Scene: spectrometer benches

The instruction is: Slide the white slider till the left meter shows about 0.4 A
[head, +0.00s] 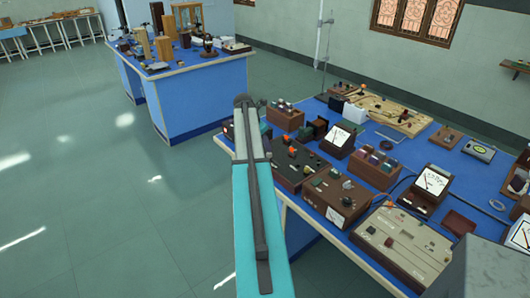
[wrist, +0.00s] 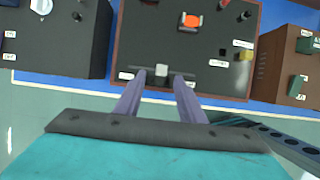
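The white slider (wrist: 162,70) is a small pale block at the front edge of a dark panel box (wrist: 215,50) in the wrist view. My gripper (wrist: 160,76) is open, with one finger on each side of the slider and a small gap on both sides. Whether a finger touches it is not clear. In the head view my arm hides the gripper and the slider; the dark panel box (head: 290,158) shows right of the arm. The leftmost meter (head: 341,137) has a white dial in a dark case; its reading is too small to tell.
Other meters (head: 432,183) and a brown box with a dial (head: 336,203) stand on the blue bench (head: 300,205). In the wrist view a black box (wrist: 65,40) is left and a brown box (wrist: 285,60) right. Open floor (head: 110,200) lies left of the bench.

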